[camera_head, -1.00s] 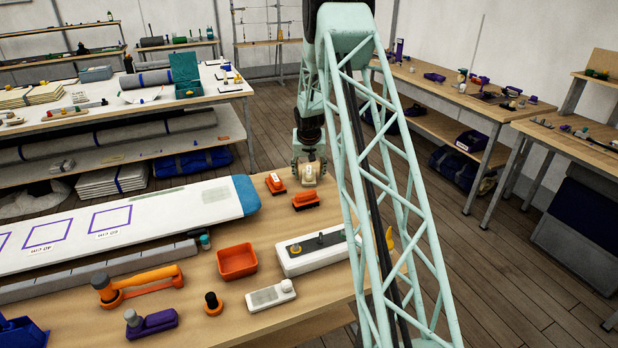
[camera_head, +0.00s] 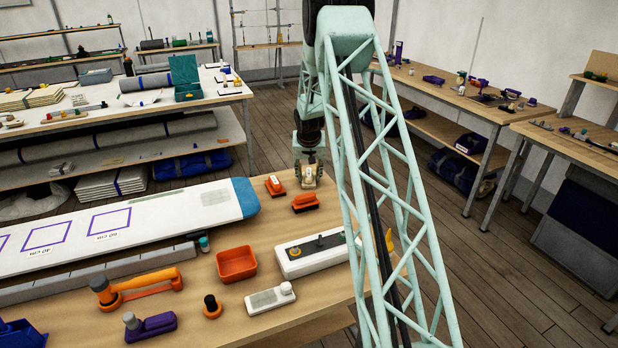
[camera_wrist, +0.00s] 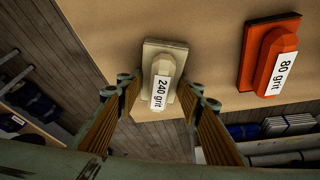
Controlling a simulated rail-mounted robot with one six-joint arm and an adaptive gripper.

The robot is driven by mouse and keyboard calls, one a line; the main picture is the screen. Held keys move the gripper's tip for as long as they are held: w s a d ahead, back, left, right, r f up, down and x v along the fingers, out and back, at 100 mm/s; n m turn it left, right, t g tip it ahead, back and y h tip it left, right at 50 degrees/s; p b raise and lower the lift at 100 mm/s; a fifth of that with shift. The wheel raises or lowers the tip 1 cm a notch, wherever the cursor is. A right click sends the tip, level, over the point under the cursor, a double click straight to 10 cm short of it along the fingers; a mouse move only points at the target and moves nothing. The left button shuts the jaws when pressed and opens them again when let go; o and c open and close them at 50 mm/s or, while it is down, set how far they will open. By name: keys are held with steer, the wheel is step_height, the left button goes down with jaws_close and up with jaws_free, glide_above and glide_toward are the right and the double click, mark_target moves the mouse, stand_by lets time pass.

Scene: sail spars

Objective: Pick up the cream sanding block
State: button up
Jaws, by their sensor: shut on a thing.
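The cream sanding block (camera_wrist: 160,72) shows between the fingertips in the wrist view, with a white "240 grit" label on its handle. My gripper (camera_wrist: 162,91) is shut on it, one finger on each side. In the head view my gripper (camera_head: 310,177) is at the far right end of the wooden bench (camera_head: 205,320), and its fingers largely hide the block. I cannot tell whether the block touches the bench top.
Two orange blocks (camera_head: 275,185) (camera_head: 305,203) lie close to my gripper in the head view. The bench edge is just beyond the gripper.

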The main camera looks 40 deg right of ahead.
mark_target(309, 172)
steer(key=shift+a+p, duration=0.15)
steer(key=shift+p, duration=0.15)
steer(key=shift+r, duration=0.3)
step_height(309, 172, up, 10)
steer(key=shift+f+p, duration=0.15)
steer(key=shift+p, duration=0.25)
steer(key=shift+c, duration=0.2)
steer(key=o, duration=0.4)
steer(key=shift+c, duration=1.3)
steer(key=shift+r, duration=0.2)
